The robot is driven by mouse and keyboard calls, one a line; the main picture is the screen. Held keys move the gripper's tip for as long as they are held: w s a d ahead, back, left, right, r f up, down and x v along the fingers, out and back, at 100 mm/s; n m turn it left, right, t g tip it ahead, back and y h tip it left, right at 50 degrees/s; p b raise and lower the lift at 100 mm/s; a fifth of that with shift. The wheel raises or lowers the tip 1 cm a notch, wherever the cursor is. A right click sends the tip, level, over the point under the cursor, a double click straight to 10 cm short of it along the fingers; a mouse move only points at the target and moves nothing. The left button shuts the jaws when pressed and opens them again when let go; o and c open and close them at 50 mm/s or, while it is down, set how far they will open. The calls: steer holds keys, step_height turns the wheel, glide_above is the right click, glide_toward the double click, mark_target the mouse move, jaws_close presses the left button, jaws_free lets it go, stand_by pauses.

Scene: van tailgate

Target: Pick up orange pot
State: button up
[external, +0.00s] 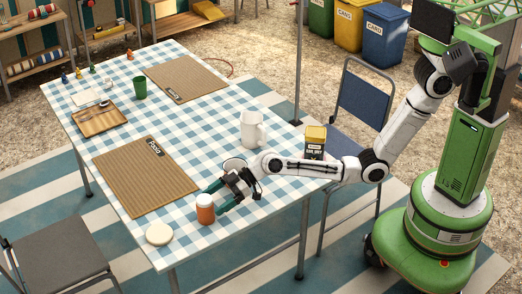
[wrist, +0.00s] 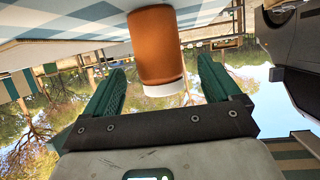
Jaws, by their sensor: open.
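The orange pot (external: 205,214) is a small upright cylinder with a white lid, standing near the front edge of the checked table. In the wrist view, which is upside down, the orange pot (wrist: 157,45) lies centred between the finger directions with its white lid lower in the picture. My gripper (external: 211,198) is low over the table at the pot, with its green fingers spread. In the wrist view my gripper (wrist: 162,72) shows a gap on each side of the pot. How deep the pot sits between the fingers is unclear.
A pale round disc (external: 159,234) lies left of the pot. A brown placemat (external: 146,178) lies to the left. A blue chair (external: 362,105) stands behind the table.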

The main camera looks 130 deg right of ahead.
mark_target(205, 207)
steer(key=shift+x, duration=2.3)
steer(key=shift+d, duration=0.1)
steer(key=shift+c, duration=0.5)
steer(key=c, duration=1)
steer(key=shift+r, duration=0.1)
